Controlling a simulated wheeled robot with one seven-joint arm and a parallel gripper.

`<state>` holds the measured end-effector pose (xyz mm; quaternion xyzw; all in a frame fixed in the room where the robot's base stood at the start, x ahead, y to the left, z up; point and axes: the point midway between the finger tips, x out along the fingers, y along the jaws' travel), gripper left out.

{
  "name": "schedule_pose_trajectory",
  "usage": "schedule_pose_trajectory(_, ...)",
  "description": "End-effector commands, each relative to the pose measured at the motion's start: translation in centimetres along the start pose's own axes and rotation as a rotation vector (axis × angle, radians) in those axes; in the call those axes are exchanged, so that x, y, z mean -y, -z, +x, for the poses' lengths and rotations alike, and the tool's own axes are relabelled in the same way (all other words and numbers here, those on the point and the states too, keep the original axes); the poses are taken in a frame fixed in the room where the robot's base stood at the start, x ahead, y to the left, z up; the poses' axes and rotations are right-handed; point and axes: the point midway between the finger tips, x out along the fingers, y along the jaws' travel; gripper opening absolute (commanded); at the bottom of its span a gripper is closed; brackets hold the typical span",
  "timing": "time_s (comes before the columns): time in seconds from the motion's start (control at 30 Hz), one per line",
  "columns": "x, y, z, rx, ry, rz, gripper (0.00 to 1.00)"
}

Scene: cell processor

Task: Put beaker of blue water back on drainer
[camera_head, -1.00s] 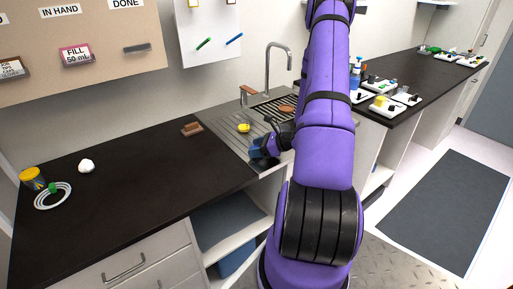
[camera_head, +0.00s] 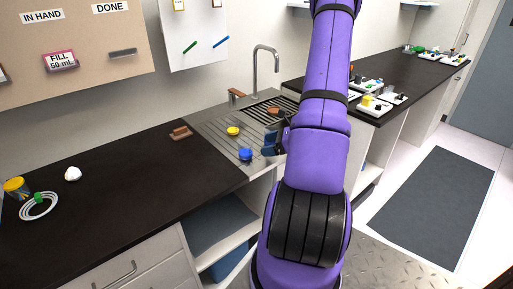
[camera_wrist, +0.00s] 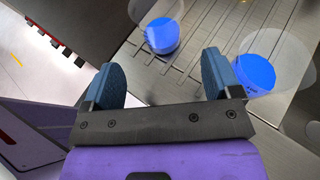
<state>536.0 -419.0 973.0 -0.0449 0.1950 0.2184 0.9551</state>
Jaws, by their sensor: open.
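A clear beaker with blue water (camera_head: 245,154) stands on the grey ribbed drainer (camera_head: 214,127), near its front left corner. The wrist view shows two clear vessels with blue contents: one ahead at the top (camera_wrist: 162,36) and a nearer one at the right (camera_wrist: 255,75). I cannot tell for sure which is the one in the head view; the other is probably hidden there behind my gripper. My gripper (camera_head: 272,143) is just right of the blue beaker. Its two blue fingers (camera_wrist: 160,82) are apart with nothing between them.
A yellow vessel (camera_head: 233,131) stands on the drainer behind the blue beaker. The tap (camera_head: 267,65) rises behind the sink. A brown block (camera_head: 180,133) lies on the black counter (camera_head: 125,170), whose middle is clear. A clear glass edge shows at the wrist view's right.

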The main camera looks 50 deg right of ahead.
Motion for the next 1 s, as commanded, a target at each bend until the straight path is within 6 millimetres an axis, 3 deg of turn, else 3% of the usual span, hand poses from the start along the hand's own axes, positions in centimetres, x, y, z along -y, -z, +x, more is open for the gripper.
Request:
schedule_pose_trajectory(0.2, 0.0, 0.0, -2.2, 0.000, 0.001, 0.000, 0.84)
schedule_pose_trajectory(0.37, -0.6, -2.0, -1.8, -0.013, -0.048, -0.058, 0.84)
schedule_pose_trajectory(0.57, -3.9, -9.2, 0.5, -0.069, -0.239, -0.300, 0.84)
schedule_pose_trajectory(0.8, -10.3, -17.4, 2.4, -0.147, -0.491, -0.655, 0.84)
schedule_pose_trajectory(1.0, -16.1, -22.6, 2.6, -0.208, -0.675, -0.967, 0.84)
